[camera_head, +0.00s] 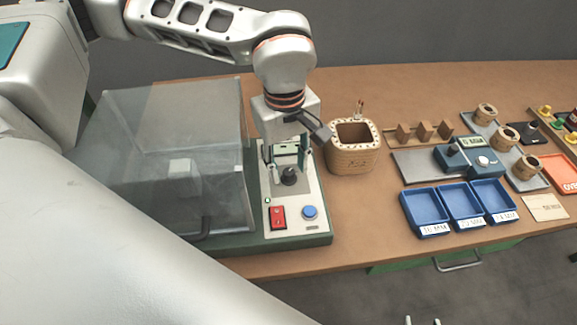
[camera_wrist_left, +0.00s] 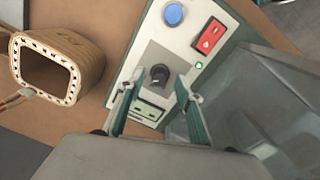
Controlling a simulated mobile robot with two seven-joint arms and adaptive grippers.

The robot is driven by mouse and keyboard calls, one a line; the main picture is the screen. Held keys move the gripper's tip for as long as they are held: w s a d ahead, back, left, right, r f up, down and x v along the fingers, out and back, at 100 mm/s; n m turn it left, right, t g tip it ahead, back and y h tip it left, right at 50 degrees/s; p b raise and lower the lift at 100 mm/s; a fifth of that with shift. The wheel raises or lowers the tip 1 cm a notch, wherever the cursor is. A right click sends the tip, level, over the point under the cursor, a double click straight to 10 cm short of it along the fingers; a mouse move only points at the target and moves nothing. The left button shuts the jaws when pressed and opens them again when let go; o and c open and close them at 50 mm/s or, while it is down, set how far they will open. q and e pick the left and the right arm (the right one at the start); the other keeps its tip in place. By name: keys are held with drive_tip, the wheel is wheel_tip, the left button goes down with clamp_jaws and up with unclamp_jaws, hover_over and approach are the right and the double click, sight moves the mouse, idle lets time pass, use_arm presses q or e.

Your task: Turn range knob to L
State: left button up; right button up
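The range knob (camera_head: 289,176) is a black round knob on the pale control panel (camera_head: 311,214) of the bench machine. In the left wrist view the knob (camera_wrist_left: 159,74) sits just ahead of the fingertips, between their lines. My left gripper (camera_head: 287,172) is above the panel, pointing down over the knob; in the wrist view its two fingers (camera_wrist_left: 158,88) are apart with nothing between them. I cannot read the marks around the knob. My right gripper cannot be made out; only a large pale arm link crosses the lower left of the head view.
A red switch (camera_head: 278,217) and a blue button (camera_head: 310,212) sit in front of the knob. A clear cover (camera_head: 170,150) stands left of the panel. A wooden basket (camera_head: 353,158) stands close on the right. Blue trays (camera_head: 427,229) lie farther right.

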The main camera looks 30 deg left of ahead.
sight(287, 173)
use_arm(q)
wheel_tip(287, 173, up, 11)
drive_tip(key=shift+s, duration=0.15)
drive_tip(key=shift+f, duration=0.1)
idle(0.6)
